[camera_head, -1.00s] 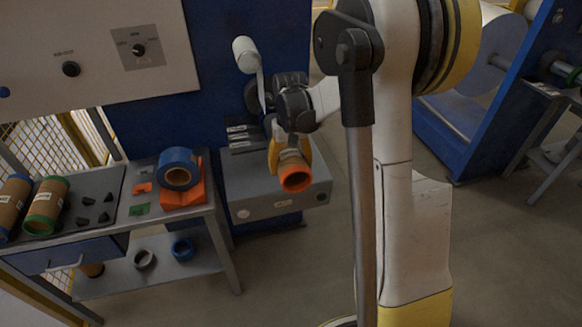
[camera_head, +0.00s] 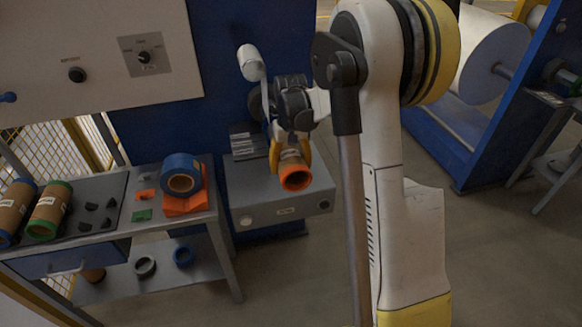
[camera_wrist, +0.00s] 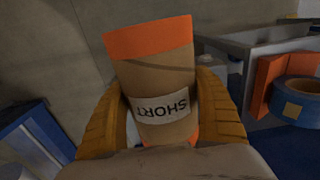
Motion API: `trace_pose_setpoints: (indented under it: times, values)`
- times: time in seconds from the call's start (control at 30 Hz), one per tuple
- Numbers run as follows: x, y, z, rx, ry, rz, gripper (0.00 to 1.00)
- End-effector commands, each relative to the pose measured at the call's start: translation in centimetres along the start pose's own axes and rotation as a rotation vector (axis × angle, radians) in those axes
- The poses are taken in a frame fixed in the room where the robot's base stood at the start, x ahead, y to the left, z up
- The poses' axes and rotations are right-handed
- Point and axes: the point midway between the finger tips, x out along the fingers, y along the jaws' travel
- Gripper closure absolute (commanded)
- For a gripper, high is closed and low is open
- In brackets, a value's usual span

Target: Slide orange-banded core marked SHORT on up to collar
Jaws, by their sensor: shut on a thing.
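The orange-banded core (camera_head: 294,170) is a brown tube with an orange band at its end. My gripper (camera_head: 289,152) is shut on it, in front of the grey machine box. In the wrist view the core (camera_wrist: 155,75) shows orange bands at both ends and a white label reading SHORT, upside down. The yellow fingers of my gripper (camera_wrist: 168,105) press on its two sides. The collar cannot be made out; my gripper and wrist cover the area behind the core.
A grey bench (camera_head: 120,232) at the left carries a blue-banded core (camera_head: 14,207), a green-banded core (camera_head: 47,210) and a blue roll (camera_head: 181,175) on an orange block (camera_head: 186,204). The grey machine box (camera_head: 262,212) stands close below the core. A white roller (camera_head: 251,62) juts out above.

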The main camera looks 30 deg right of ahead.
Motion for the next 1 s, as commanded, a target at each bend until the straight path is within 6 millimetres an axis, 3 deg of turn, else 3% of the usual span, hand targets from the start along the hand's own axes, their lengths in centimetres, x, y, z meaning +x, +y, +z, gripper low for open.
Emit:
trace_pose_setpoints:
  times: [0.43,1.0]
  values:
    - [0.0,0.0,-2.7,0.000,0.000,0.000,0.68]
    - [0.0,0.0,-3.5,0.000,0.000,0.000,0.68]
